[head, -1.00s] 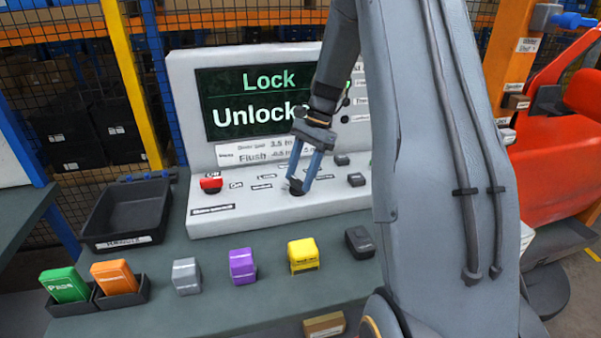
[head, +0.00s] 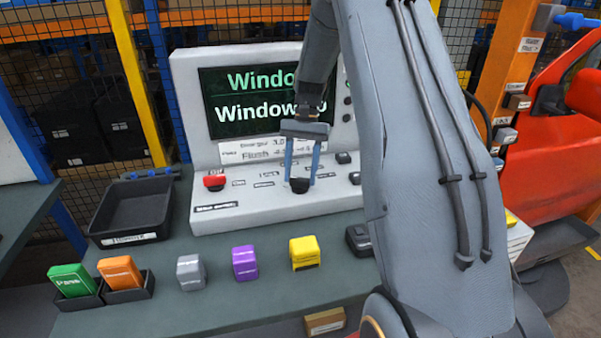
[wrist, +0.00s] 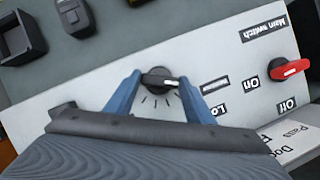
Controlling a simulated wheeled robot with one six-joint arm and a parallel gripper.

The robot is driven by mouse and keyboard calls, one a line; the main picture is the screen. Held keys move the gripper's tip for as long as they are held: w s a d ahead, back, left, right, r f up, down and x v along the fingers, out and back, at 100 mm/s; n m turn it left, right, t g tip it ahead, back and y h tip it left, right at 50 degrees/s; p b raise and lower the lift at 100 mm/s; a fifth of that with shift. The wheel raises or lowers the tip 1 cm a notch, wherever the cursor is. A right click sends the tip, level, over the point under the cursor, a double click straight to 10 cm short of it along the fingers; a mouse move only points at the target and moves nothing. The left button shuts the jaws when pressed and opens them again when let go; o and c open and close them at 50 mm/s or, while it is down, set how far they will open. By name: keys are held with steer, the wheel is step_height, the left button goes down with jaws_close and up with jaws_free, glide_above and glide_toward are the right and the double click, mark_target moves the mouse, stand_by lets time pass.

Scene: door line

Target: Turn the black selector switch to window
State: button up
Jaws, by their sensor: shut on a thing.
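The black selector switch (head: 300,185) sits on the sloped white panel (head: 250,205). My gripper (head: 301,180) is shut on it, with one blue finger on each side. In the wrist view the switch (wrist: 158,80) shows between the blue fingers of my gripper (wrist: 160,88), its white pointer line toward the right. The label beside the right finger is partly covered and too small to read surely. The screen (head: 245,102) above the panel shows green "Windo..." over white "Window..."; my arm hides the rest.
A red main switch (head: 214,181) sits left on the panel, and it also shows in the wrist view (wrist: 288,68). Other black knobs sit to the right. Grey, purple and yellow blocks (head: 304,253) stand in front, with an empty black tray (head: 135,210) at left.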

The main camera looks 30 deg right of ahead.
stand_by(0.4)
steer(key=o, duration=1.1)
steer(key=shift+c, duration=0.2)
steer(key=b+v, duration=0.2)
steer(key=v, duration=0.6)
steer(key=shift+a+f, duration=0.1)
